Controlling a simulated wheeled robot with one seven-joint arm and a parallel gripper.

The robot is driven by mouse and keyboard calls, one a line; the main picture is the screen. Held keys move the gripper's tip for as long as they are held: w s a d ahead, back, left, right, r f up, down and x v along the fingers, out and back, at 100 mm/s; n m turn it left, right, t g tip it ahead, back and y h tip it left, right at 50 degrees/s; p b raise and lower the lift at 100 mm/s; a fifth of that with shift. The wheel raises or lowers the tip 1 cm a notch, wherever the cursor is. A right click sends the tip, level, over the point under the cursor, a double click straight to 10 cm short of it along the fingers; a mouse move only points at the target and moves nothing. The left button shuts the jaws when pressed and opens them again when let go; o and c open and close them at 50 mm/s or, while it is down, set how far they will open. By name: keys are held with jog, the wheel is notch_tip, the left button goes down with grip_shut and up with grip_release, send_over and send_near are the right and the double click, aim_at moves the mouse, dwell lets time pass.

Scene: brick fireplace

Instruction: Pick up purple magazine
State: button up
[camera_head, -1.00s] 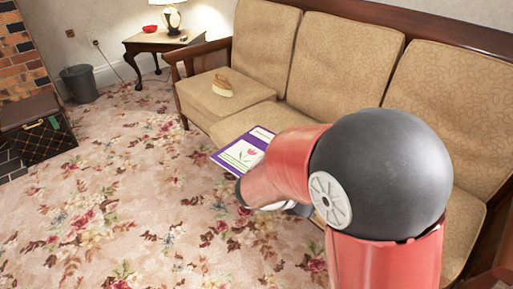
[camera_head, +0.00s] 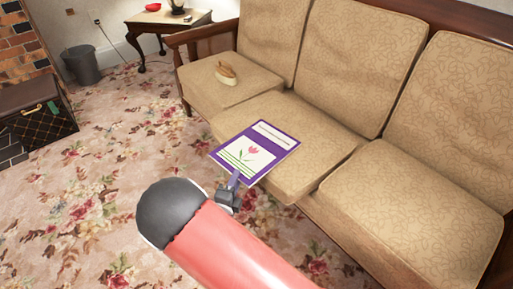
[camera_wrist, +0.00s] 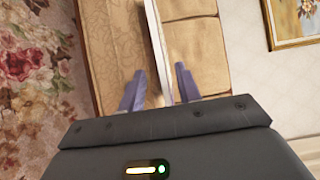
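The purple magazine (camera_head: 268,134) has a white panel with a pink tulip. In the head view it lies over the front part of a sofa seat cushion, its near corner sticking out past the cushion edge. My gripper (camera_head: 235,180) is at the magazine's near edge. In the wrist view the magazine (camera_wrist: 158,40) shows edge-on as a thin pale strip between the fingers of my gripper (camera_wrist: 159,72). The fingers stand apart, with a gap visible on the right side of the strip. Contact on the left side is hard to tell.
The tan sofa (camera_head: 345,135) fills the right side. A brush (camera_head: 227,74) lies on its left seat. A side table (camera_head: 150,22) with a red bowl, a bin (camera_head: 80,67) and a dark case (camera_head: 38,115) stand at the left. The flowered carpet (camera_head: 90,200) is open floor.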

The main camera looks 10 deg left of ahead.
aim_at(242, 170)
jog(key=w, duration=0.2)
jog(key=w+d, duration=0.1)
jog(key=w, duration=0.1)
jog(key=shift+w+r, duration=0.15)
jog(key=shift+w, duration=0.2)
jog(key=shift+c, duration=0.4)
grip_shut()
